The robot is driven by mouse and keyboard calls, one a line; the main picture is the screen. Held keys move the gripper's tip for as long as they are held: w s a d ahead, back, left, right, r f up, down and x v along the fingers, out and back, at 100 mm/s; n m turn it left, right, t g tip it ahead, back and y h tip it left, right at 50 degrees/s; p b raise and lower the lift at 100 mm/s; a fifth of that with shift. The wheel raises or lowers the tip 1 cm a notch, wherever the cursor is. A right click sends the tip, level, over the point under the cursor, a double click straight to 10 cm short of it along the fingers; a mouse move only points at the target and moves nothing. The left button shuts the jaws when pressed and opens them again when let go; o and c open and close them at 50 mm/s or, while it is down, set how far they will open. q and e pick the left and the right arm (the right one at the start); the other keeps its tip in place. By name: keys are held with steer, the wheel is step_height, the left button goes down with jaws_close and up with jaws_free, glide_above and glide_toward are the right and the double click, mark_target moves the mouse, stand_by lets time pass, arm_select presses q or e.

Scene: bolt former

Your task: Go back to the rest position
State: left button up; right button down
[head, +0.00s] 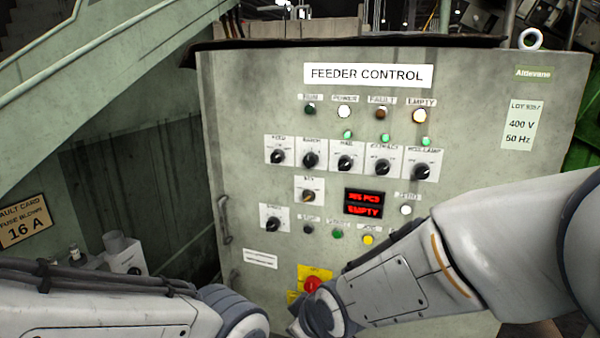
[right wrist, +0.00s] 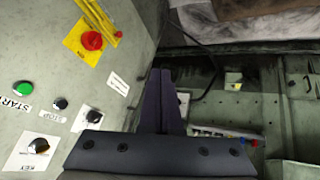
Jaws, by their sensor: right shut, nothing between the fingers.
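The grey feeder control panel (head: 440,85) fills the middle of the head view, with my right arm reaching in front of its lower right part. My right gripper (right wrist: 161,74) shows in the right wrist view, with its dark fingers together and nothing between them. It appears beside the panel face (right wrist: 100,35), and I see no clear contact. In the head view, my right gripper is hidden. My left arm comes in at the lower left, and its gripper is out of the picture.
A red stop button (head: 312,285) on a yellow plate sits low on the panel, close to my right wrist. A fault card sign (head: 24,221) is at the left.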

steer(key=s+d+m+g+h, duration=0.1)
steer(key=s+d+g, duration=0.15)
steer(key=s, duration=0.65)
steer(key=s+d+m+g+h, duration=0.1)
steer(key=s+d+m+g, duration=0.15)
steer(key=s, duration=0.65)
step_height(320, 180, up, 18)
steer(key=s+g+p, duration=0.1)
steer(key=p, duration=1.5)
steer(key=shift+s+d+f+n+h+p, duration=0.15)
steer(key=shift+d+f+n+h+p, duration=0.1)
steer(key=shift+n+h+p, duration=0.1)
